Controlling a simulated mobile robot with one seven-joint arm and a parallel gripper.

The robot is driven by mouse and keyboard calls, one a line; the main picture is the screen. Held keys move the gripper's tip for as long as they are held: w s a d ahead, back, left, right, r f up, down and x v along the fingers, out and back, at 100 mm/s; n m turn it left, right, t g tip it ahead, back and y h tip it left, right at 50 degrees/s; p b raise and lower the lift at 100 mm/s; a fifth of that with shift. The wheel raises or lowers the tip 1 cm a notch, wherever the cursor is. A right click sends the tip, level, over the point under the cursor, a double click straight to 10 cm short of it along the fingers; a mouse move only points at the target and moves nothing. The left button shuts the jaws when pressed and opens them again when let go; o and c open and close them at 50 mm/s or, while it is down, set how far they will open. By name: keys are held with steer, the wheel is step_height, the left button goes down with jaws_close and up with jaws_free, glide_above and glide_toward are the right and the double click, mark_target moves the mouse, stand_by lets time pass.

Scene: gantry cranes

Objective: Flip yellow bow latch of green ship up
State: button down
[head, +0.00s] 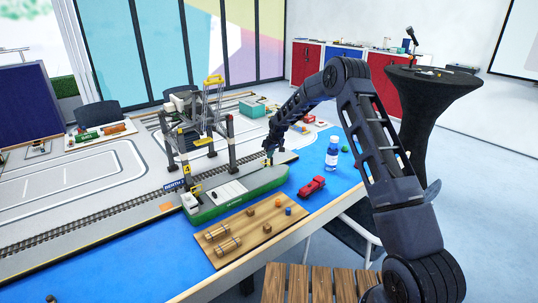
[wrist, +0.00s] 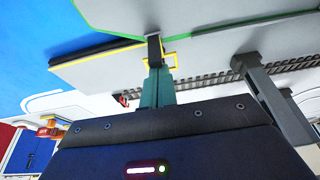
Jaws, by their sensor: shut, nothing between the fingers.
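The green ship (head: 240,195) lies along the quay on the blue table surface, its pale deck facing up and a small white and yellow block near its left end. My gripper (head: 268,159) points down at the ship's right end. In the wrist view, the shut fingertips (wrist: 154,50) are beside the ship's green-edged deck (wrist: 200,18). A small yellow frame (wrist: 174,60), perhaps the bow latch, shows right at the fingertips, partly hidden by them. I cannot tell whether they touch it or which way it is tilted. In the head view the latch cannot be made out.
A gantry crane (head: 231,140) stands on the quay behind the ship. A wooden board (head: 235,247) with small blocks lies in front. A red toy car (head: 312,186) and a blue-labelled bottle (head: 332,155) stand to the right. Rails (head: 95,217) run along the quay.

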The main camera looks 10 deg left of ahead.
mark_target(272, 164)
steer(key=shift+s+d+t+y, duration=0.25)
steer(key=shift+d+t+y, duration=0.1)
steer(key=shift+t+y, duration=0.15)
stand_by(0.4)
steer(key=shift+s+d+t+y, duration=0.25)
steer(key=shift+d+t+y, duration=0.1)
steer(key=shift+t+y, duration=0.15)
steer(key=shift+s+d+f+t+y, duration=0.1)
steer(key=shift+s+d+t+y, duration=0.45)
steer(key=shift+t+y, duration=0.15)
steer(key=s+d+t+y, duration=0.1)
steer(key=s+f+t+y, duration=0.1)
steer(key=t+y, duration=0.1)
steer(key=shift+d, duration=0.35)
steer(key=shift+s+d+f, duration=0.3)
steer(key=shift+s+f, duration=0.05)
steer(key=shift+f, duration=0.2)
steer(key=shift+s+d+f, duration=0.3)
steer(key=shift+f, duration=0.25)
steer(key=shift+w+a, duration=0.1)
steer(key=shift+w, duration=0.05)
steer(key=shift+w+a+f, duration=0.15)
steer(key=shift+w+a, duration=0.3)
